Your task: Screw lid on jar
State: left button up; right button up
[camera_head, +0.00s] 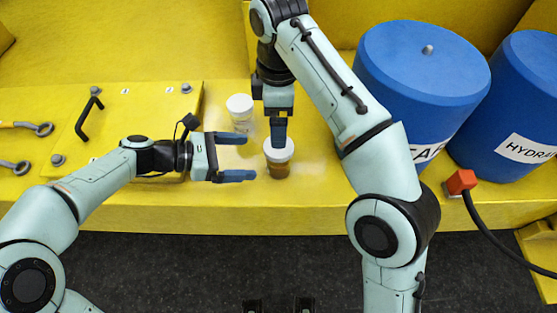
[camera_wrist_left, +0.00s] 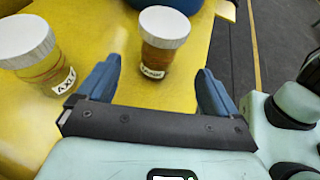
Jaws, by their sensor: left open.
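A brown jar with a white lid (camera_head: 279,153) stands upright near the front edge of the yellow surface. It also shows in the left wrist view (camera_wrist_left: 162,50), ahead between the fingertips, its lid sitting on top. A second white-lidded jar (camera_head: 240,110) stands behind and to the left; in the left wrist view this jar (camera_wrist_left: 40,60) is at the left. My left gripper (camera_head: 250,157) is open and empty, its fingers pointing right at the first jar, just short of it. My right gripper (camera_head: 279,132) points down over that jar's lid; its finger gap and any contact are hidden.
Blue drums (camera_head: 420,80) stand at the right. A yellow plate with a black handle (camera_head: 88,118) and metal eye bolts (camera_head: 44,129) lies at the left. A red block with a black cable (camera_head: 461,182) is at the right front edge. Dark floor lies in front.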

aim_at(279, 160)
pick_arm(q)
jog(key=x, duration=0.9)
jog(key=shift+w+d+f, duration=0.1)
jog(key=shift+d+f, duration=0.1)
jog(key=shift+d, duration=0.05)
grip_shut()
pick_arm(e)
jog(key=n, duration=0.4)
jog(key=shift+r, duration=0.1)
jog(key=n, duration=0.5)
jog(key=shift+r, duration=0.15)
jog(key=shift+f, duration=4)
